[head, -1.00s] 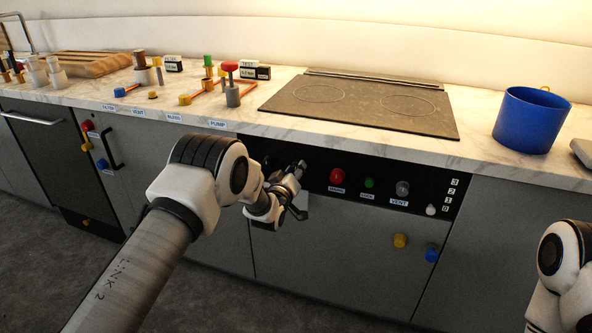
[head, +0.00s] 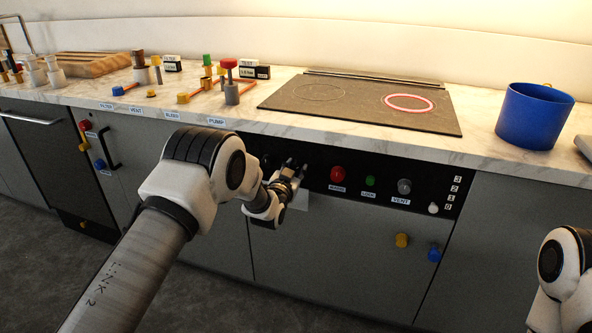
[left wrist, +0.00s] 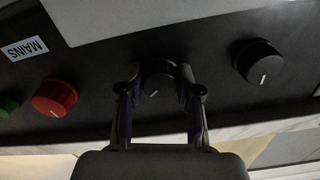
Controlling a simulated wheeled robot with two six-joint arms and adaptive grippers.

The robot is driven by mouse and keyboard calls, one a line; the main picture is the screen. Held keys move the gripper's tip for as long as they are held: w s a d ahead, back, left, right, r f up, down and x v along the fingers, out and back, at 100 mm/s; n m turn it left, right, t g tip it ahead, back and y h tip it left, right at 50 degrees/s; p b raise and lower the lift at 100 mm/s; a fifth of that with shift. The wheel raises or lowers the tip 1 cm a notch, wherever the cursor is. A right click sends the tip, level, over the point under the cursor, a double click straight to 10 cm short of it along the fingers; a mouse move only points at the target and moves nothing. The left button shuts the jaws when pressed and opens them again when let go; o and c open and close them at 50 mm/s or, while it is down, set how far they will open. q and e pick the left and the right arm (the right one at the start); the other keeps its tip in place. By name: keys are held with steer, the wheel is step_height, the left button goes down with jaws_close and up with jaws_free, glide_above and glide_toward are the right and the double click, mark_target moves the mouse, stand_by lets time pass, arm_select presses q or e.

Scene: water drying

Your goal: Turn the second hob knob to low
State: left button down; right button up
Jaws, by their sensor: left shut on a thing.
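My left gripper (head: 296,168) is at the black control panel (head: 322,178) under the hob. In the left wrist view my left gripper (left wrist: 159,80) is shut on a black knob (left wrist: 157,80), one finger on each side. A white pointer mark shows on this knob. In the head view the gripper hides most of it. Another black knob (left wrist: 258,62) with a white mark stands free beside it. The hob (head: 345,100) has two rings; the right ring (head: 410,103) glows red and the left ring (head: 320,92) is dark. My right gripper is out of view.
A red MAINS knob (head: 337,173), a green button (head: 370,181) and a grey VENT knob (head: 404,187) sit further right on the panel. A blue pot (head: 533,118) stands on the counter.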

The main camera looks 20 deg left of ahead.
arm_select(q)
steer(key=m, duration=0.3)
steer(key=shift+m+b, duration=0.35)
steer(key=shift+m, duration=0.05)
steer(key=shift+m+b, duration=0.35)
steer(key=shift+m, duration=1.45)
steer(key=c, duration=0.8)
jaws_free()
steer(key=shift+o, duration=0.2)
steer(key=s, duration=1.2)
steer(key=shift+a, duration=0.15)
